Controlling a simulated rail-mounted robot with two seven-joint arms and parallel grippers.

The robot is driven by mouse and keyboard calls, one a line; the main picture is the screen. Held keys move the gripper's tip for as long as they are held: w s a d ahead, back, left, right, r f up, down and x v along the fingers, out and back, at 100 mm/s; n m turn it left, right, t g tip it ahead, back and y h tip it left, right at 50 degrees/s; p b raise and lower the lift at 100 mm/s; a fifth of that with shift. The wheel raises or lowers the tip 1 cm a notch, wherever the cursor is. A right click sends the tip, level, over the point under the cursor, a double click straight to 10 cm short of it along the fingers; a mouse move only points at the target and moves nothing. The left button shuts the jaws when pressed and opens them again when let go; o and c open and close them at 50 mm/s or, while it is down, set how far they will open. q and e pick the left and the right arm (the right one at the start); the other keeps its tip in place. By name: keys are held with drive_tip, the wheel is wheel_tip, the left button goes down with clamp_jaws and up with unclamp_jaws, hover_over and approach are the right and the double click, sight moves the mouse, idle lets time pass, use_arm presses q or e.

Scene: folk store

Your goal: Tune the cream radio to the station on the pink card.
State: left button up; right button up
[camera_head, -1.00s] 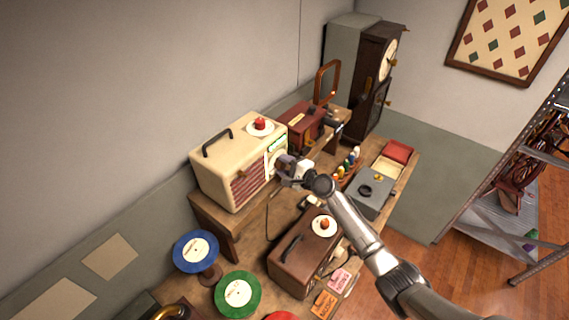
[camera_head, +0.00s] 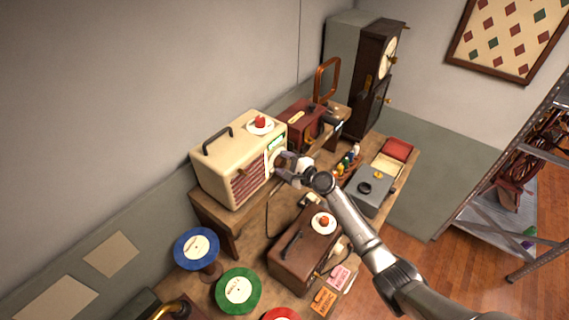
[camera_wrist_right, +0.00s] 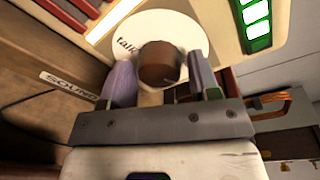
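The cream radio (camera_head: 215,160) stands on a raised wooden shelf, with a dark handle and red-striped front. My right gripper (camera_head: 286,167) is at its front face. In the right wrist view, the gripper (camera_wrist_right: 161,80) has its two fingers on either side of a brown knob (camera_wrist_right: 160,63); a small gap shows on the right, and contact on the left is unclear. Behind the knob is a white dial (camera_wrist_right: 187,32) with partly hidden lettering, "talk" readable. A lit green indicator (camera_wrist_right: 257,22) is beside it. The pink card (camera_head: 340,277) lies near the table's front; its text is too small to read. My left gripper is out of view.
A brown radio (camera_head: 297,262) stands below my right arm, near an orange card (camera_head: 324,301). A grey box (camera_head: 370,192) and small bottles (camera_head: 347,163) are to the right. Blue (camera_head: 196,249) and green (camera_head: 238,290) records stand in front. A red radio (camera_head: 302,122) is behind.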

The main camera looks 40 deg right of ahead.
drive_tip(key=shift+o, duration=0.9)
drive_tip(key=shift+s, duration=0.15)
drive_tip(key=shift+s+d, duration=0.1)
drive_tip(key=shift+s, duration=0.25)
drive_tip(key=v, duration=1.3)
drive_tip(key=shift+b, duration=0.45)
drive_tip(key=shift+w, duration=0.1)
